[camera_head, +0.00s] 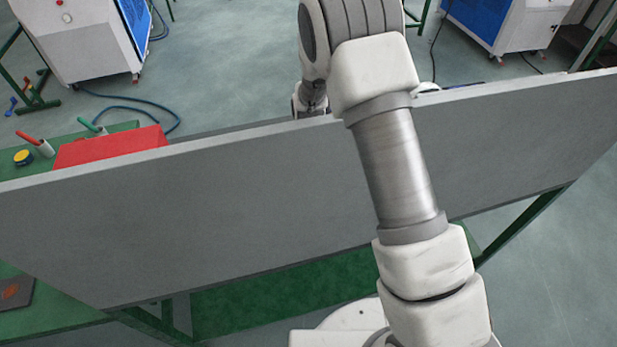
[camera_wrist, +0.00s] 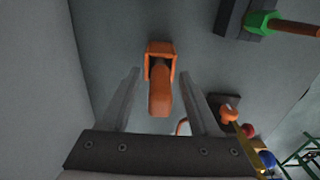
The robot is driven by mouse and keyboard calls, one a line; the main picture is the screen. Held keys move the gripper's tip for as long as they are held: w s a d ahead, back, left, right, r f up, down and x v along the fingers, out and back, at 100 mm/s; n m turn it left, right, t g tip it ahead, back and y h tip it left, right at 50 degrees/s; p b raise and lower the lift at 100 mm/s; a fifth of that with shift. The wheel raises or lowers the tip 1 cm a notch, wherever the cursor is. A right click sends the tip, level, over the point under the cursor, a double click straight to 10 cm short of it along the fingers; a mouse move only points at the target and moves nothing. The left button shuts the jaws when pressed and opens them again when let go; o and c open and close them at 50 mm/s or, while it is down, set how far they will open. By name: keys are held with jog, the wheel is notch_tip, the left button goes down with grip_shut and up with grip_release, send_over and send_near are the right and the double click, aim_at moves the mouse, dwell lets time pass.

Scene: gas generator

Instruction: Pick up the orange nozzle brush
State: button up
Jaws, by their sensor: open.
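In the wrist view, an orange piece (camera_wrist: 160,98) that looks like the nozzle brush points toward the camera, at a squarish orange holder (camera_wrist: 160,48) on a grey surface. My gripper (camera_wrist: 159,75) is open, with one finger on each side of the orange piece. Gaps show between the fingers and the piece, and I cannot see any contact. In the head view my gripper and the orange piece are hidden behind the grey panel (camera_head: 220,225).
In the wrist view, a green hexagonal part with a brown handle (camera_wrist: 298,26) is at upper right. A yellow-handled, orange-tipped tool (camera_wrist: 244,135) lies close to the right finger. In the head view, a red box (camera_head: 105,148) stands on the green bench at left.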

jog(key=shift+c, duration=0.3)
grip_shut()
jog(key=shift+r, duration=0.1)
notch_tip(320, 180, up, 10)
jog(key=shift+f+b, duration=0.1)
jog(key=shift+b, duration=0.65)
jog(key=shift+d+n, duration=0.4)
jog(key=s+d+r+n+b, duration=0.1)
jog(key=d+n, duration=1.2)
jog(key=n, duration=0.1)
jog(key=shift+s+d+r, duration=0.15)
jog(key=shift+s+d, duration=0.05)
jog(key=shift+s, duration=0.1)
